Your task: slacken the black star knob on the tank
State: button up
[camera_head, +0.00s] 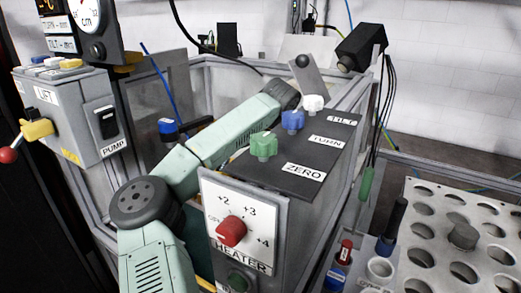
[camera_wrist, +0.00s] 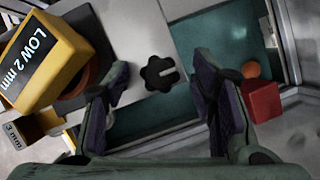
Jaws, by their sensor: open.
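The black star knob (camera_wrist: 160,73) shows in the wrist view, on a pale grey plate beside a teal tank opening (camera_wrist: 220,38). It has rounded lobes and a light slot-like mark at its right side. My gripper (camera_wrist: 160,61) is open, with one dark-padded finger left of the knob and one right of it. The knob appears between the fingers and apart from both; how far beyond the tips it lies I cannot tell. In the head view my arm reaches over the tank frame, and my gripper and the star knob are hidden.
In the wrist view a yellow block (camera_wrist: 42,62) marked "LOW 2 mm" stands close left, and a red block (camera_wrist: 263,101) is at right. In the head view, green (camera_head: 264,145), blue (camera_head: 292,121) and white (camera_head: 313,103) knobs and a heater panel (camera_head: 240,213) stand near my arm.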

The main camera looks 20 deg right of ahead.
jog(key=m+p, duration=0.1)
jog(key=m+h+p, duration=0.1)
jog(key=shift+a+r+m, duration=0.15)
jog(key=shift+r+m, duration=0.05)
jog(key=shift+m, duration=0.1)
jog(key=m+h+p, duration=0.1)
jog(key=m+p, duration=0.2)
jog(key=shift+r+m, duration=0.1)
jog(key=shift+m, duration=0.3)
jog(key=m+h+p, duration=0.1)
jog(key=m+p, duration=0.2)
jog(key=m+h+p, duration=0.1)
jog(key=m+p, duration=0.2)
jog(key=shift+a+g+h, duration=0.2)
jog(key=shift+g+h, duration=0.1)
jog(key=shift+h, duration=0.1)
jog(key=s+r+m+h+b, duration=0.1)
jog(key=s+r+h+b, duration=0.1)
jog(key=s+r, duration=0.3)
jog(key=s+d+r+m+h+b, duration=0.1)
jog(key=s+r+h, duration=0.3)
jog(key=r, duration=0.9)
jog(key=s+r+m+g+h+b, duration=0.1)
jog(key=s+r+h+b, duration=0.1)
jog(key=s+r, duration=0.3)
notch_tip(320, 180, up, 4)
jog(key=shift+s+d+r+m+h+b, duration=0.1)
jog(key=shift+s+d+m+h+b, duration=0.25)
jog(key=shift+h, duration=0.45)
